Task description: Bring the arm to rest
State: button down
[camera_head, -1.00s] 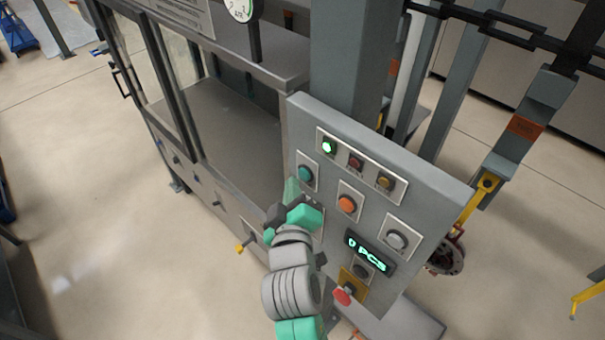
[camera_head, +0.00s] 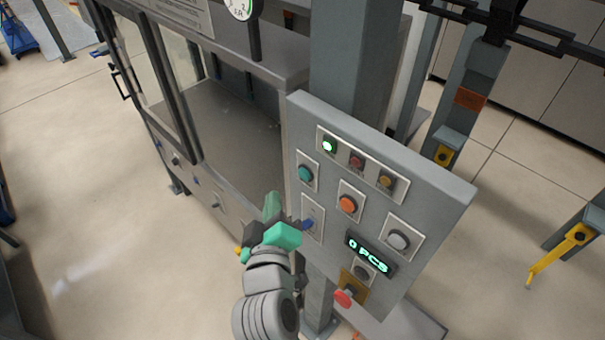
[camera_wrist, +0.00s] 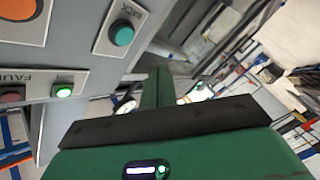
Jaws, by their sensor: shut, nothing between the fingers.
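My gripper (camera_head: 271,207), green with a dark body, is in front of the left edge of the grey control panel (camera_head: 440,200). Its fingers are shut and empty; they also show in the wrist view (camera_wrist: 156,88). The tips appear apart from the panel, close to a plate with a blue lever (camera_head: 307,225). My grey arm runs down from the gripper to the bottom of the head view. In the wrist view the teal BACK button (camera_wrist: 122,33) and a lit green lamp (camera_wrist: 64,91) lie left of the fingers.
The panel carries an orange button (camera_head: 347,204), a red knob (camera_head: 343,299) and a display (camera_head: 370,252) reading 0 PCS. A glazed cabinet (camera_head: 230,130) stands behind on the left. Hangers with yellow hooks (camera_head: 558,255) hang at the right. The floor at the left is open.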

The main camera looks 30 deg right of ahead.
dwell(0.4)
jog(key=s+a+r+m+t+y+p, duration=0.1)
jog(key=a+r+m+t+y+p, duration=0.2)
jog(key=r, duration=0.9)
jog(key=s+a+r+t+p, duration=0.15)
jog(key=a+r, duration=0.35)
jog(key=r, duration=0.8)
jog(key=s+a+r+t+y+p, duration=0.1)
jog(key=s+a+r+t+y, duration=0.1)
jog(key=r, duration=0.6)
jog(key=s+a+r+m+t+y, duration=0.1)
jog(key=s+a+r+t+y, duration=0.2)
jog(key=s+r, duration=0.6)
jog(key=a, duration=0.2)
jog(key=shift+a+y+p, duration=0.35)
jog(key=shift+y+p, duration=0.05)
jog(key=shift+w+t, duration=0.1)
jog(key=shift+t, duration=0.15)
